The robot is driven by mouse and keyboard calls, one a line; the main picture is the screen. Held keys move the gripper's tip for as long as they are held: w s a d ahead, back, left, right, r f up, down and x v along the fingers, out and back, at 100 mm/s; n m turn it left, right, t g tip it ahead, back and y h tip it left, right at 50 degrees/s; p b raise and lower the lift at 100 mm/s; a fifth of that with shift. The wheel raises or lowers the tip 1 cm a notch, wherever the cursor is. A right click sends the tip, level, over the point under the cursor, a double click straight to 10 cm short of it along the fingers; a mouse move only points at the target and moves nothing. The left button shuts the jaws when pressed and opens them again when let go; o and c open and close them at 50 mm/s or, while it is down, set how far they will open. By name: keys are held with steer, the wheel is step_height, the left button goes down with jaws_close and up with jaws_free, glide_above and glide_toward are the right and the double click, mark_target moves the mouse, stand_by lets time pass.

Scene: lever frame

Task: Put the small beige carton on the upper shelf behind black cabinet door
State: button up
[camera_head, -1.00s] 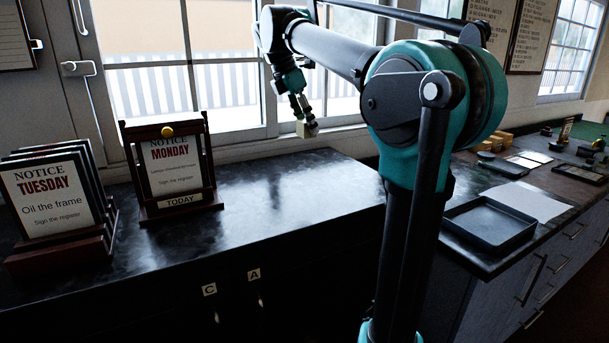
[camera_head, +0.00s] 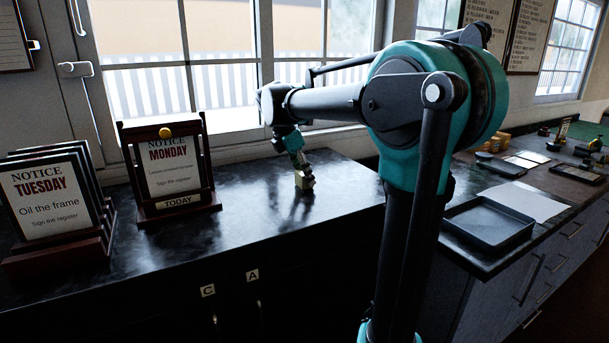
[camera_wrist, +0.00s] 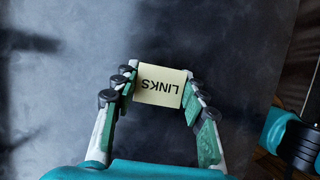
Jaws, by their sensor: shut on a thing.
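The small beige carton (camera_wrist: 161,87), marked LINKS, is between the two fingers of my gripper (camera_wrist: 160,85) in the wrist view. My gripper is shut on it. In the head view the carton (camera_head: 301,180) hangs from my gripper (camera_head: 303,172) low over the black counter top (camera_head: 260,215); I cannot tell whether it touches the surface. The black cabinet front below the counter carries the labels C (camera_head: 208,290) and A (camera_head: 252,275). Its doors look shut, and the shelves behind them are hidden.
The MONDAY notice frame (camera_head: 170,165) and the stacked TUESDAY notices (camera_head: 45,200) stand on the left of the counter. A black tray (camera_head: 488,224) lies on the right counter beside a white sheet (camera_head: 530,200). The middle of the black counter is clear.

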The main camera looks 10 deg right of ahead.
mark_target(299, 174)
steer(key=o, duration=1.3)
steer(key=shift+f, duration=0.1)
steer(key=v, duration=1.1)
steer(key=shift+o, duration=0.4)
steer(key=v, duration=0.6)
steer(key=shift+s+d, duration=0.25)
steer(key=x, duration=1.1)
steer(key=shift+f, duration=0.25)
steer(key=shift+w+x, duration=0.1)
steer(key=shift+x, duration=1.25)
steer(key=shift+w+x, duration=0.15)
steer(key=shift+x, duration=1.25)
